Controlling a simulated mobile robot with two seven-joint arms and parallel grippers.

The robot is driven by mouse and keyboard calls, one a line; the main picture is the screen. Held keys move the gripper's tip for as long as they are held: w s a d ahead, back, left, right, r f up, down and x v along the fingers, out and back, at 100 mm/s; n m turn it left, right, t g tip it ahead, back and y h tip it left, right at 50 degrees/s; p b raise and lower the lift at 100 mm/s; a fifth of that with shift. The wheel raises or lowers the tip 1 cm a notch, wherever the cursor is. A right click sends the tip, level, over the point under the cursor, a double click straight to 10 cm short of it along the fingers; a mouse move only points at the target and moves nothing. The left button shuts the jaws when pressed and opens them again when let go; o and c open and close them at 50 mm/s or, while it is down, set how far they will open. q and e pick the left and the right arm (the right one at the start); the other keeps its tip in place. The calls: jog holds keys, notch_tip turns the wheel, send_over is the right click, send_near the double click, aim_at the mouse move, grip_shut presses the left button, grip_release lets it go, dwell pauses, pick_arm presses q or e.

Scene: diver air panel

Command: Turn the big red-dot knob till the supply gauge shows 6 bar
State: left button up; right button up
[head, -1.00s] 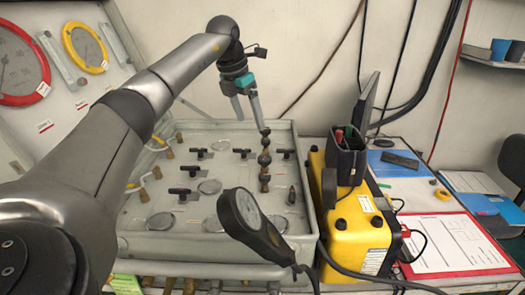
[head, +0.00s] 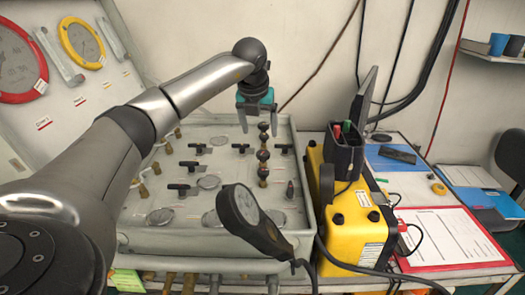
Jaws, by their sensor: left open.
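My left gripper (head: 258,125) points down over the back right of the grey panel box (head: 215,240). Its two fingers are spread and empty. Just below and between the fingertips is the top of a column of dark round knobs (head: 263,155) with brass parts; I cannot tell whether they touch. No red dot is clear on any knob, so I cannot tell which is the big red-dot knob. A red-rimmed gauge (head: 18,62) and a yellow-rimmed gauge (head: 83,42) are on the upright panel at left; their readings are too small to read. My right gripper is out of view.
Several black T-handles (head: 178,187) and small round dials (head: 160,217) sit in the box. A yellow case (head: 352,230) stands close on the right, with a black pen holder (head: 343,150) on top.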

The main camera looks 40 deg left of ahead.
aim_at(263, 153)
pick_arm(q)
jog(key=x, duration=1)
jog(key=shift+w+f, duration=0.15)
jog(key=shift+f, duration=0.1)
grip_shut()
